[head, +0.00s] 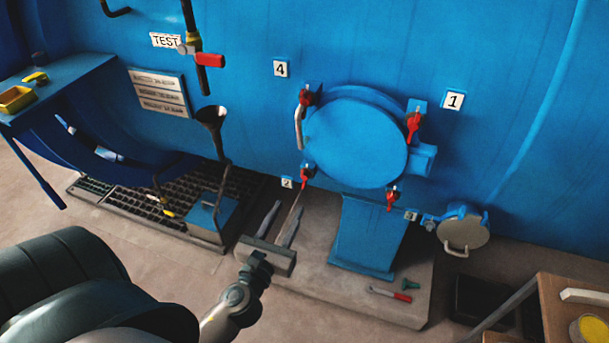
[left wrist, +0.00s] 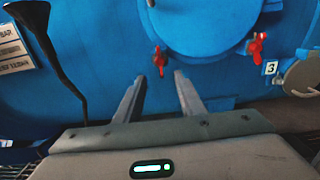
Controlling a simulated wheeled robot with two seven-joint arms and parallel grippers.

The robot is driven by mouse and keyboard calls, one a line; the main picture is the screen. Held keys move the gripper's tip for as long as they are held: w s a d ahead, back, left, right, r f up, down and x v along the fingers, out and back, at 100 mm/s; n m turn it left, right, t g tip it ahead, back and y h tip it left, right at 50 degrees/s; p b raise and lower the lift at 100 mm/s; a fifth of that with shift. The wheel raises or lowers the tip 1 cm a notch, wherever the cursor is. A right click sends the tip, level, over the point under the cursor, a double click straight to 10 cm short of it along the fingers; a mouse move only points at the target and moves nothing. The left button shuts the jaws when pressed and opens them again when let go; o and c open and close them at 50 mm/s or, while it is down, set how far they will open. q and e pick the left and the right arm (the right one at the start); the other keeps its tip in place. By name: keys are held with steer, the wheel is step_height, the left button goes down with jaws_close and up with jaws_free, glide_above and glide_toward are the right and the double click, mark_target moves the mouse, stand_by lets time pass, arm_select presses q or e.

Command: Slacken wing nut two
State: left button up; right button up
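Wing nut two (head: 307,173) is a red nut at the lower left of the round blue door (head: 356,140), with a number 2 plate (head: 287,183) beside it. My left gripper (head: 288,206) is open and empty, below and in front of this nut. In the left wrist view, the red nut (left wrist: 159,60) shows just beyond the fingertips (left wrist: 160,76), roughly in line with the gap between them. The fingers look apart from it. My right gripper is in neither view.
Other red wing nuts sit at the door's upper left (head: 307,97), upper right (head: 413,122) and lower right (head: 392,198). A funnel pipe (head: 212,120) stands left. A blue pedestal (head: 367,237) is under the door. A red-handled tool (head: 390,293) lies on the plinth.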

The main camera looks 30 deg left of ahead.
mark_target(304, 179)
arm_select(q)
steer(key=p+x, duration=0.2)
steer(key=x, duration=1.1)
steer(key=shift+w+p, duration=0.1)
steer(key=shift+p, duration=0.3)
steer(key=shift+d, duration=0.1)
jaws_close()
